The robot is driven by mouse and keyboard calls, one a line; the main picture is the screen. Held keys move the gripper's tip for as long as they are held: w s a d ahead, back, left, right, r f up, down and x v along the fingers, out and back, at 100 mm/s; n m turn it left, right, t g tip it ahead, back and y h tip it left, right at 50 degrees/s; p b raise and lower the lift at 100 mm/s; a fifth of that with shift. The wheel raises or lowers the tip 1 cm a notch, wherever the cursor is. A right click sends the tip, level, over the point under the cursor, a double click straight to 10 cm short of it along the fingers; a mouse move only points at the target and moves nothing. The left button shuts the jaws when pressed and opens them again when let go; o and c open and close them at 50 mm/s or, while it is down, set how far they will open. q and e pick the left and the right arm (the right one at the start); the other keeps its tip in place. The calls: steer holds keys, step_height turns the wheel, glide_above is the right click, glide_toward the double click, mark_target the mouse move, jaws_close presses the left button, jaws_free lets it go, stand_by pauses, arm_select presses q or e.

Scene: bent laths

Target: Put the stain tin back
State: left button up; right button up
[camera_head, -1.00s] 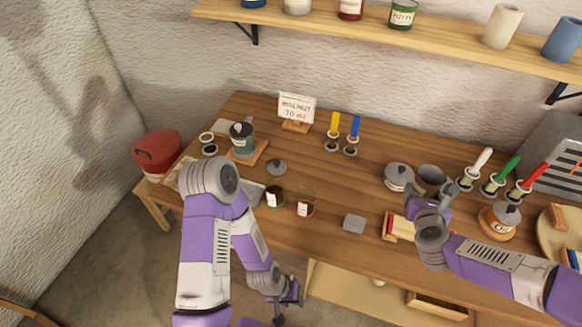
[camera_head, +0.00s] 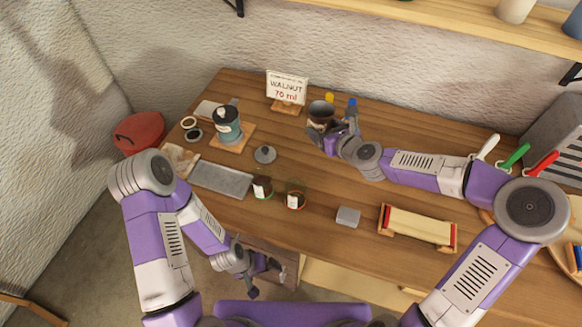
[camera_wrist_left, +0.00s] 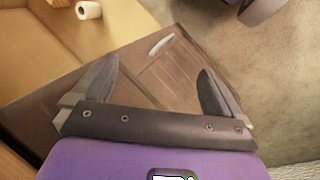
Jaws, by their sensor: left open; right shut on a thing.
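A dark grey open tin (camera_head: 320,110), which looks like the stain tin, is held above the table towards the back, in front of the walnut card. My right gripper (camera_head: 335,131) is shut on it from the near side and partly hides it. I cannot read any label on it. A loose grey lid (camera_head: 265,154) lies on the table to the left. My left gripper (camera_head: 264,277) is open and empty, below the table's front edge. Its spread fingers also show in the left wrist view (camera_wrist_left: 155,88), over a brown panel with a pale handle.
A card (camera_head: 287,87) reads "WALNUT 70 ml". A blue-grey pot (camera_head: 228,125) stands on a board at the left. A grey tray (camera_head: 221,179), two small jars (camera_head: 262,187) (camera_head: 296,196), a grey block (camera_head: 348,216) and a wooden rack (camera_head: 418,226) line the front. A shelf (camera_head: 470,32) hangs above.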

steer(key=a+f+n+g+y+b, duration=0.3)
steer(key=a+f+n+g+y, duration=0.1)
steer(key=a+n+g+y, duration=0.3)
steer(key=shift+n+h, duration=0.4)
steer(key=shift+n, duration=0.3)
steer(key=f, duration=0.3)
steer(key=f+b, duration=0.1)
steer(key=f, duration=0.2)
steer(key=f+b, duration=0.1)
steer(key=f, duration=0.2)
steer(key=shift+s+d+f, duration=0.2)
steer(key=shift+s+f, duration=0.05)
steer(key=shift+f, duration=0.05)
steer(key=shift+f, duration=0.15)
steer(key=o, duration=1.2)
steer(key=shift+s+d+r, duration=0.1)
steer(key=shift+d+r, duration=0.1)
steer(key=shift+d, duration=0.05)
steer(key=p+v, duration=0.2)
steer(key=v, duration=0.8)
steer(key=shift+d+r, duration=0.2)
steer(key=shift+d, duration=0.1)
steer(key=shift+s+d+r, duration=0.1)
steer(key=shift+s+d, duration=0.15)
steer(key=shift+d, duration=0.1)
